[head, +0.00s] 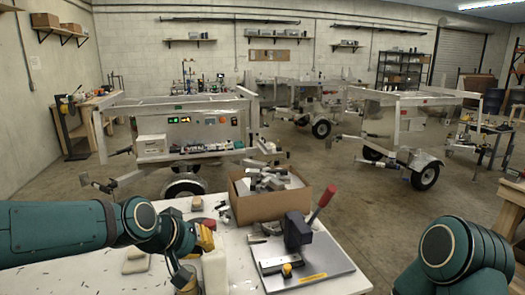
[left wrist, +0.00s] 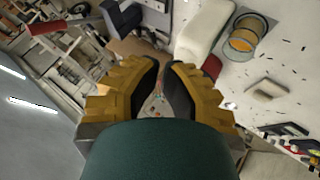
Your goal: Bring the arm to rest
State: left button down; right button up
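My left arm comes in from the left over the white table (head: 120,275). Its yellow-fingered left gripper (head: 206,238) is above the table, close by a white bottle (head: 215,270). In the left wrist view the two fingers of the left gripper (left wrist: 166,68) stand apart with a gap between them, and nothing is held there. The white bottle (left wrist: 198,30) shows just beyond the fingers. My right arm (head: 462,255) shows only as a teal link at the lower right; its gripper is out of view.
A cardboard box (head: 270,203) of metal parts stands at the table's back edge. A metal plate with a red-handled tool (head: 298,232) lies right of the gripper. A can (left wrist: 247,38) and a beige block (left wrist: 265,89) are near the bottle. Trailers (head: 185,125) stand behind.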

pick_arm(q)
jog(key=s+d+f+g, duration=0.1)
jog(key=s+f+g, duration=0.1)
jog(key=f, duration=1)
jog(key=s+d+f+g, duration=0.1)
jog(key=f, duration=1)
jog(key=s+d+f+g+y, duration=0.1)
jog(key=s+f+g, duration=0.1)
jog(key=s+f, duration=1.1)
notch_tip(320, 180, down, 2)
jog(key=shift+m+g, duration=0.3)
jog(key=shift+m, duration=0.1)
